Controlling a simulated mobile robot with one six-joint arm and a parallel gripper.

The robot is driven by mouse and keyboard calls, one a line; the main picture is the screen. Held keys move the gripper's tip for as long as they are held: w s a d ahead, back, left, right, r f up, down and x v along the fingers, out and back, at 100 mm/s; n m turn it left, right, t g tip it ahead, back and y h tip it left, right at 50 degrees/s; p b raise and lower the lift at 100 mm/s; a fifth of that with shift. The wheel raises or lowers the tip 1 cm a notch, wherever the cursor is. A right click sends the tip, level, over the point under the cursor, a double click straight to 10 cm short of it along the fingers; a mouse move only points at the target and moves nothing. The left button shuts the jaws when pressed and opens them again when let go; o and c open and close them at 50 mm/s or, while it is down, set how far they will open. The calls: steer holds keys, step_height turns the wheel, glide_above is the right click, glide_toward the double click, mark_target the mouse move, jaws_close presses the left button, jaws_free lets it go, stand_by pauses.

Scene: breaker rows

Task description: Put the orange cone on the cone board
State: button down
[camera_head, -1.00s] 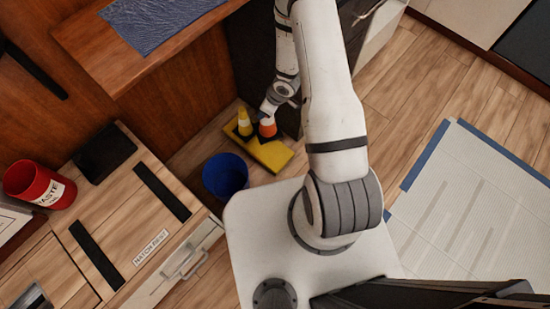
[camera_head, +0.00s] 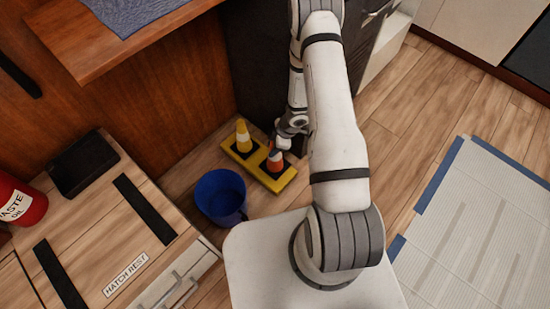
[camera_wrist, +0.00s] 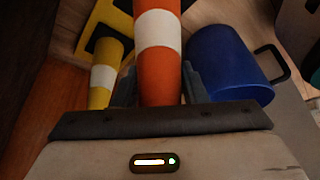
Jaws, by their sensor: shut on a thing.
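The orange cone (camera_head: 276,160) has a white band and a dark square base. In the head view it is over the near right part of the yellow cone board (camera_head: 287,182); I cannot tell whether its base touches the board. My gripper (camera_head: 287,137) is shut on the cone's upper part. In the wrist view the orange cone (camera_wrist: 158,70) stands between the two fingers (camera_wrist: 160,88), its base out of the picture. A yellow cone (camera_head: 243,136) with a white band stands on the board's other end; it also shows in the wrist view (camera_wrist: 104,70).
A blue bucket (camera_head: 220,195) stands on the floor just left of the board. A dark cabinet side and a wooden panel (camera_head: 170,100) rise behind. A hatch with black strips (camera_head: 145,205) lies left. Open floor (camera_head: 410,120) is at the right.

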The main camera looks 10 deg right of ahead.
step_height(320, 180, down, 5)
steer(key=b, duration=0.2)
steer(key=shift+f+b, duration=0.2)
steer(key=shift+b, duration=0.15)
steer(key=shift+r, duration=0.15)
steer(key=c, duration=0.9)
jaws_free()
steer(key=shift+o, duration=0.2)
steer(key=p+v, duration=0.7)
steer(key=v, duration=0.5)
steer(key=shift+a, duration=0.1)
steer(key=shift+s, duration=0.1)
